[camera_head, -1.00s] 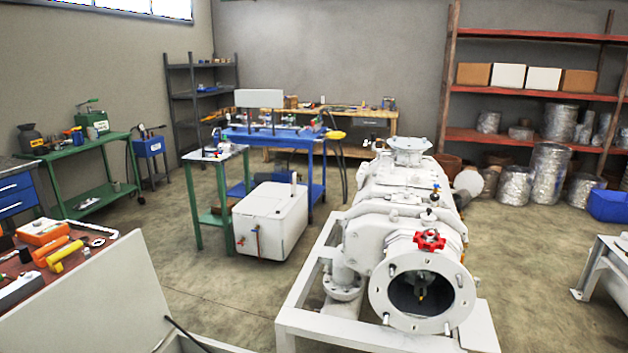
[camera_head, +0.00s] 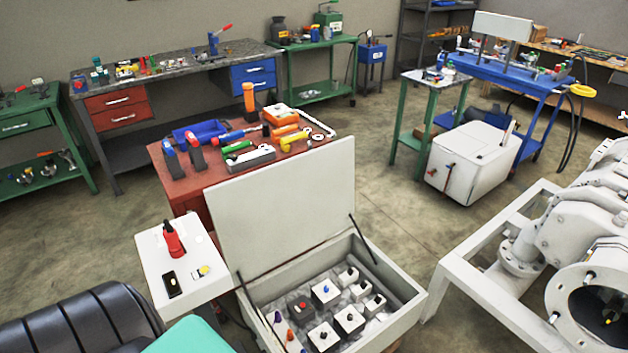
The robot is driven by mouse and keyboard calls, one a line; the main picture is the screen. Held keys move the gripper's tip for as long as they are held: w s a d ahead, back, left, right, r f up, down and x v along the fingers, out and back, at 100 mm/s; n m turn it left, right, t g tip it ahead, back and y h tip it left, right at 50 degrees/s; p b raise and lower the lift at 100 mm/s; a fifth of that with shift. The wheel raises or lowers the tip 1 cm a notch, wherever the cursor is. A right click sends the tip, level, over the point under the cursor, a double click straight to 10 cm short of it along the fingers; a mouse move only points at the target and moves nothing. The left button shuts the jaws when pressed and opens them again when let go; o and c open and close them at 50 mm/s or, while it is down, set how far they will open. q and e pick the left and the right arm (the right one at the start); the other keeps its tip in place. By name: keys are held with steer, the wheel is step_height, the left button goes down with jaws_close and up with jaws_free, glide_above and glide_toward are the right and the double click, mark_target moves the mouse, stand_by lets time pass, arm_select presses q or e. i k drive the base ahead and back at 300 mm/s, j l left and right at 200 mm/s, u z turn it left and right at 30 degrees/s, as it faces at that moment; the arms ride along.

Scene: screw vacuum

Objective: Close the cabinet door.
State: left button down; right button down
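A grey-white cabinet box (camera_head: 401,325) stands low in the middle of the view. Its door (camera_head: 285,210) is a flat pale lid, raised almost upright along the back edge and leaning slightly back. Thin dark struts run from the lid to both sides of the box. Inside lie several small white and grey blocks with coloured knobs, among them one with a blue knob (camera_head: 326,291). Neither of my grippers shows in the view.
A small white side panel (camera_head: 187,255) with a red handle adjoins the box on the left. A black ribbed seat (camera_head: 80,325) fills the lower left. A red tool table (camera_head: 190,190) stands behind the lid. White machinery (camera_head: 560,240) stands right. Floor shows between.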

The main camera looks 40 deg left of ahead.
mark_target(265, 218)
steer(key=k+j+z, duration=0.1)
steer(key=j, duration=0.35)
steer(key=k+j, duration=0.35)
steer(key=k+j+z, duration=0.15)
steer(key=j, duration=0.35)
steer(key=k+j, duration=0.35)
steer(key=j+z, duration=0.1)
steer(key=j, duration=0.45)
steer(key=k+j+z, duration=0.1)
steer(key=j, duration=0.4)
steer(key=j+z, duration=0.15)
steer(key=j, duration=0.35)
steer(key=k+j+z, duration=0.1)
steer(key=j, duration=0.4)
steer(key=k+j+z, duration=0.1)
steer(key=j, duration=0.4)
steer(key=k, duration=0.1)
